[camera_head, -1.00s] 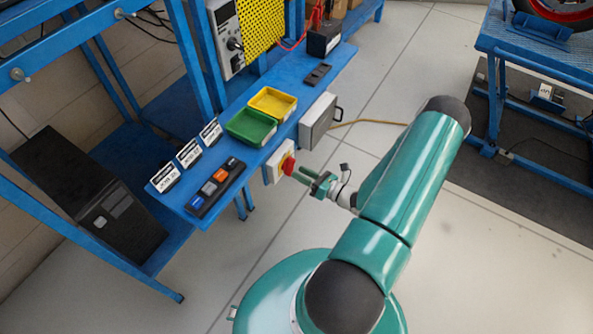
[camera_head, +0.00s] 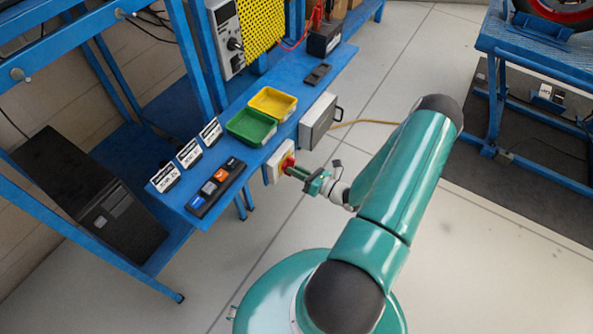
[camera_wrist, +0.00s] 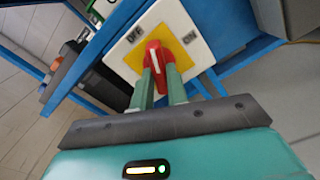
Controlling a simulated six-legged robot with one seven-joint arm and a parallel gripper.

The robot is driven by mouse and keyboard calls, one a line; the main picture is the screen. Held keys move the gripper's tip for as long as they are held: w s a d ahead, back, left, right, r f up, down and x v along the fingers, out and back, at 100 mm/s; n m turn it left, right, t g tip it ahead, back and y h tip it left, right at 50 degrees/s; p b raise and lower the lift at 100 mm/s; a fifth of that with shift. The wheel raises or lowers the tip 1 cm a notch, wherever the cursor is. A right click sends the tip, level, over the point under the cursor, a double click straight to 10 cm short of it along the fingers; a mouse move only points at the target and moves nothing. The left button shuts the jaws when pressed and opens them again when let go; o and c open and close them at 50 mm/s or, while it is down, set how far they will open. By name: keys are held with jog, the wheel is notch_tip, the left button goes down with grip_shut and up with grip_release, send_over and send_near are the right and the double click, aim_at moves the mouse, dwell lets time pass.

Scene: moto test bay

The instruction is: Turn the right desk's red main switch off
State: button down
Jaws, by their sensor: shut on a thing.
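The red main switch (camera_wrist: 158,56) is a red knob with a white pointer line on a yellow square plate and white box. OFF is printed left of it and ON to the right. In the wrist view the pointer leans slightly left of straight up. In the head view the switch box (camera_head: 274,166) is fixed to the front edge of the blue desk. My gripper (camera_wrist: 160,76) is shut on the red knob, one green finger on each side. In the head view my gripper (camera_head: 293,168) reaches the knob from the right.
The blue desk (camera_head: 262,115) carries a green bin (camera_head: 251,127), a yellow bin (camera_head: 272,103), label cards and a black switch strip (camera_head: 216,187). A grey box (camera_head: 317,121) hangs on its front edge near my gripper. Open floor lies to the right.

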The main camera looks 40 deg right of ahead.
jog(key=shift+n, duration=0.4)
jog(key=shift+d+n, duration=0.1)
jog(key=shift+n, duration=2.2)
jog(key=c, duration=1.4)
grip_release()
jog(key=shift+s, duration=0.1)
jog(key=v, duration=1.3)
jog(key=shift+s, duration=0.35)
jog(key=shift+r, duration=0.1)
